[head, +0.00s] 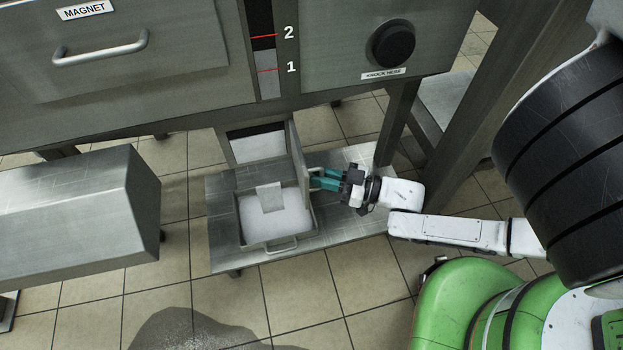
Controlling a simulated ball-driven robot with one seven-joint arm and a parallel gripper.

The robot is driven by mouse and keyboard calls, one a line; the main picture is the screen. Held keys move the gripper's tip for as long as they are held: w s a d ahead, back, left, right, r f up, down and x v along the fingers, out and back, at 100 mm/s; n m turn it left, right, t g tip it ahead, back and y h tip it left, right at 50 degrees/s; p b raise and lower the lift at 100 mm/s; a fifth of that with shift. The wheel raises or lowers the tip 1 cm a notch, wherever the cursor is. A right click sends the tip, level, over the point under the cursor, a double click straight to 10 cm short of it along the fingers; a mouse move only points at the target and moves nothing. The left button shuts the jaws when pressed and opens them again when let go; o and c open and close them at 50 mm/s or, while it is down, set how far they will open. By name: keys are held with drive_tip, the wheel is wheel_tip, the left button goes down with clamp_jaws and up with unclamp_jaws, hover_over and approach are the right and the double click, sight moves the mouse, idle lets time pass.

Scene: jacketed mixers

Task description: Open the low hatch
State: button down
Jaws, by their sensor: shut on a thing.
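The low hatch is a grey metal door (297,158) on the chute (260,146) under the machine. It stands swung out to the right, seen nearly edge-on, and the chute's dark opening shows beside it. My gripper (318,178) has teal fingers and is at the door's right side. It is shut on the hatch handle (315,169), a light bar on the door's outer face. The fingers partly hide the handle.
A tray of white material (289,221) with a handle and a pale tag sits on a low metal shelf (225,255) below the hatch. A steel leg (393,125) stands right of my gripper. A steel box (80,210) is at left. A dark wet patch (185,328) lies on the tiles.

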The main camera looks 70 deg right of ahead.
drive_tip(key=shift+s+d, duration=0.2)
drive_tip(key=shift+d, duration=0.25)
drive_tip(key=shift+s+d, duration=0.2)
drive_tip(key=shift+d, duration=0.25)
drive_tip(key=c, duration=1.3)
unclamp_jaws()
drive_tip(key=shift+w, duration=0.1)
drive_tip(key=shift+c, duration=0.2)
drive_tip(key=s+p, duration=0.2)
drive_tip(key=s, duration=0.9)
drive_tip(key=shift+d, duration=0.25)
drive_tip(key=shift+w, duration=0.1)
